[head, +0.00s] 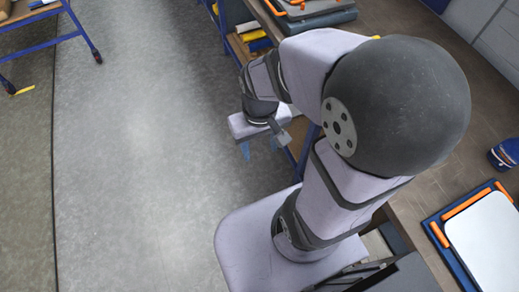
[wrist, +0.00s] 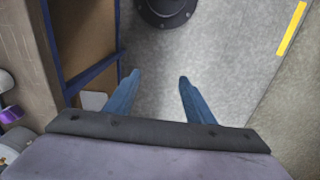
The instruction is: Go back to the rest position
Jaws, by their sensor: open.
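My gripper (head: 259,148) hangs beside the workbench, over the grey floor, with its blue fingers pointing down. In the wrist view the two blue fingers (wrist: 158,78) stand apart with only bare floor between them. My gripper is open and holds nothing. My arm's large dark joint hides part of the bench in the head view.
The workbench (head: 405,205) runs along the right, bearing a white board with orange clips (head: 485,235) and a dark blue round object (head: 505,153). Bench shelves with blue posts (wrist: 85,75) are close left of the fingers. Open floor (head: 150,150) lies left.

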